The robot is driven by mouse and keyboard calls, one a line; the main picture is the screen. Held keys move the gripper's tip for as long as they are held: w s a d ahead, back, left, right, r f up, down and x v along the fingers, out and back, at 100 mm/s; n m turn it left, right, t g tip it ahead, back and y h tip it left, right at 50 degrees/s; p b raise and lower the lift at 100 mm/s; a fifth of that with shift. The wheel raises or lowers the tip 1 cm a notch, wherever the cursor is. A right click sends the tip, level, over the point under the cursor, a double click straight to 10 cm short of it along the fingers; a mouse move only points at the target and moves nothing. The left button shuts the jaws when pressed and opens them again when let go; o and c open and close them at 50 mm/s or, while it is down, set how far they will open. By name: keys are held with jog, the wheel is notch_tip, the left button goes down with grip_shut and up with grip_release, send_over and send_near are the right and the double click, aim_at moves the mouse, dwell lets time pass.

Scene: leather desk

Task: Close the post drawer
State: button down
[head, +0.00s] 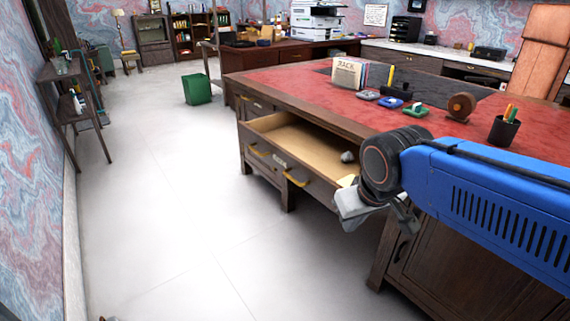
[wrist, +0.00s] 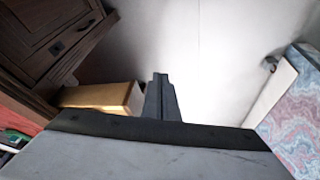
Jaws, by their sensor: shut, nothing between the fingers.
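The post drawer (head: 277,160) is pulled out of the dark wooden desk in the head view. Its pale inside shows, and its front has two yellow handles and a small label. A small grey object (head: 347,156) lies at the drawer's right end. My gripper (head: 360,213) is at the right end of the drawer front and hides part of it. I cannot tell whether they touch. In the wrist view my gripper (wrist: 160,80) is shut and empty, with a pale yellow-brown box-like part (wrist: 105,97), probably the drawer, beside it on the left.
The red desktop (head: 310,88) above holds a card rack (head: 349,74), stamps, a tape roll (head: 461,107) and a pen cup (head: 504,130). A green bin (head: 196,89) stands on the floor behind. The pale floor (head: 170,190) left of the drawer is clear.

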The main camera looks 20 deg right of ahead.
jog(key=w+a+r+n+t+h, duration=0.1)
jog(key=w+a, duration=0.3)
jog(key=w, duration=0.6)
jog(key=w+a+r+n+h, duration=0.1)
jog(key=w+a, duration=0.3)
jog(key=w, duration=0.7)
jog(key=w+a+r+t+h, duration=0.1)
jog(key=w+a, duration=0.2)
jog(key=w, duration=0.7)
send_near(287, 167)
notch_tip(287, 167, down, 3)
jog(key=w, duration=0.2)
jog(key=shift+w+d+n, duration=0.2)
jog(key=shift+d+n, duration=0.1)
jog(key=shift+d, duration=0.2)
jog(key=w+d, duration=0.2)
jog(key=d, duration=0.5)
jog(key=w+d, duration=0.3)
jog(key=d, duration=0.3)
jog(key=w+d, duration=0.2)
jog(key=d, duration=0.5)
jog(key=shift+w+d, duration=0.25)
jog(key=shift+d, duration=0.1)
